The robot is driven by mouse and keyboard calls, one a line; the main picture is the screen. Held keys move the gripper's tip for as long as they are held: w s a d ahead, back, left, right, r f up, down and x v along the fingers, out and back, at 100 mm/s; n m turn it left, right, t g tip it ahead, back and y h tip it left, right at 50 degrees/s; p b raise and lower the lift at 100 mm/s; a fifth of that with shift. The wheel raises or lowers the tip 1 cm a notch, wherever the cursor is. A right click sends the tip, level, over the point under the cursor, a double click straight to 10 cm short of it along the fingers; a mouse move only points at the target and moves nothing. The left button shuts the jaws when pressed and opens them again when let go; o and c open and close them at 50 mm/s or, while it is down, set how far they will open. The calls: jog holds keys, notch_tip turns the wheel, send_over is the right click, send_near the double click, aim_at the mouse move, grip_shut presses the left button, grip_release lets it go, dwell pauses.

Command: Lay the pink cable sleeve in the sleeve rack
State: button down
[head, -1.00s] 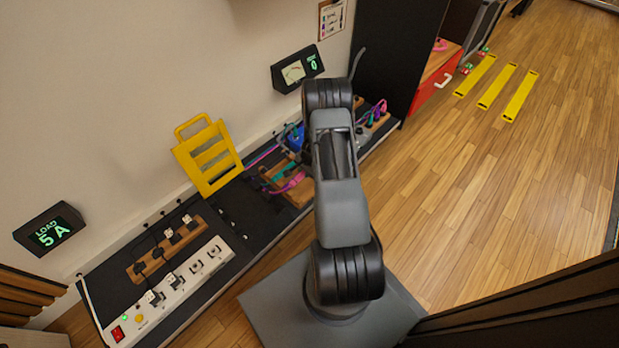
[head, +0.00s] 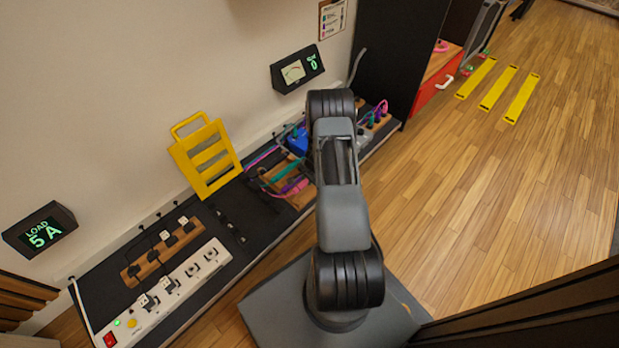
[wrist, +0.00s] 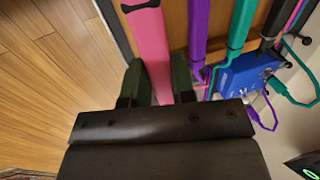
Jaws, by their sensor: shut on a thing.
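In the wrist view the pink cable sleeve (wrist: 150,45) runs up between the two dark green fingers of my gripper (wrist: 157,85), which is shut on it. Its far end has a black fitting at the top edge. A purple sleeve (wrist: 198,30), a teal sleeve (wrist: 240,25) and a black one lie beside it, roughly parallel, over a brown wooden surface (wrist: 175,25). I cannot tell whether the pink sleeve touches that wood. In the head view my arm hides the gripper; pink and teal pieces show on a wooden piece (head: 306,196) left of the arm.
A blue box (wrist: 243,75) with cables stands right of the sleeves. On the black bench are a yellow slotted rack (head: 208,160), a white power strip (head: 185,277) and a wooden plug block (head: 165,250). Wooden floor is open at right, with yellow strips (head: 498,88).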

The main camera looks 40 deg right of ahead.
jog(key=shift+f+b, duration=2.7)
jog(key=shift+f, duration=0.35)
jog(key=c, duration=0.9)
grip_release()
jog(key=shift+o, duration=0.2)
jog(key=p+v, duration=0.6)
jog(key=v, duration=0.7)
jog(key=shift+r, duration=0.4)
jog(key=shift+s+d, duration=0.1)
